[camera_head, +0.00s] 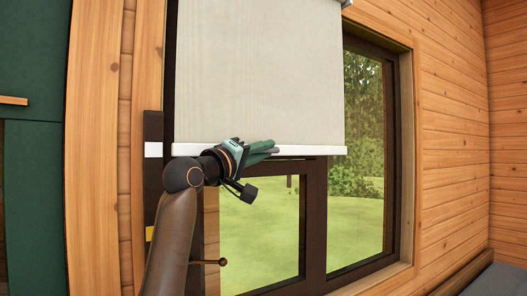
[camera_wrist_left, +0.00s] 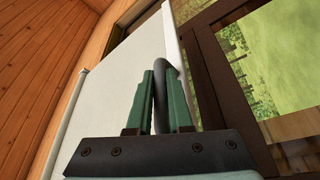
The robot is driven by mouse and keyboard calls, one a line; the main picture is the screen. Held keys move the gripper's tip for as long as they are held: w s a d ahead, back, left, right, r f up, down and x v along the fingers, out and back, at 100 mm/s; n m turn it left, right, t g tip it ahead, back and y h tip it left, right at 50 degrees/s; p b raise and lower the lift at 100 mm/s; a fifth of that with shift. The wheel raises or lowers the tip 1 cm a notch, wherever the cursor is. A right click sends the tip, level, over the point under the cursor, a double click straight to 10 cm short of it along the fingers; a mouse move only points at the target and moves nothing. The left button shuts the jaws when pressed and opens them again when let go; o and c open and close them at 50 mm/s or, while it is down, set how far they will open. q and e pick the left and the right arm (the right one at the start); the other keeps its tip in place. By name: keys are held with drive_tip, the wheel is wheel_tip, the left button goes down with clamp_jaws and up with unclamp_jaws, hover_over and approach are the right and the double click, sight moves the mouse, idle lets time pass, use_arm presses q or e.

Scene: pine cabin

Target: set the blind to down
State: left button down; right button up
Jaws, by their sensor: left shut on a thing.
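The blind (camera_head: 262,70) is a pale grey sheet over the upper part of the window, with a white bottom bar (camera_head: 310,150) about halfway down the frame. My left gripper (camera_head: 268,149) is at this bar, near its middle. In the left wrist view its green fingers (camera_wrist_left: 163,88) are shut on a dark grey curved handle (camera_wrist_left: 160,72) beside the white bar (camera_wrist_left: 175,38). The blind's sheet (camera_wrist_left: 120,75) also shows there. In the head view the gripper hides the handle. My right gripper is not in view.
The dark window frame (camera_head: 314,215) and glass lie open below the bar. A dark strip (camera_head: 153,190) with a yellow mark (camera_head: 149,233) runs down the left side. A small brass knob (camera_head: 222,262) sticks out low. Pine walls (camera_head: 450,130) flank the window.

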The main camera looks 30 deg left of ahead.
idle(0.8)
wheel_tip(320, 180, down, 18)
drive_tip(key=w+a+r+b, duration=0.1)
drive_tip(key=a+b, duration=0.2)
drive_tip(key=b, duration=1.9)
use_arm(q)
wheel_tip(320, 180, down, 49)
drive_tip(key=b, duration=0.1)
drive_tip(key=shift+r, duration=0.15)
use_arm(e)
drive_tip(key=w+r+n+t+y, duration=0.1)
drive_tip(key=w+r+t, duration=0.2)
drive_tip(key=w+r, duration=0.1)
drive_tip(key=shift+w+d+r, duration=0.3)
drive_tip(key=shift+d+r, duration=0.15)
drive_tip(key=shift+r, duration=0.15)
use_arm(q)
drive_tip(key=shift+d, duration=0.1)
drive_tip(key=c, duration=0.9)
unclamp_jaws()
drive_tip(key=shift+o, duration=0.3)
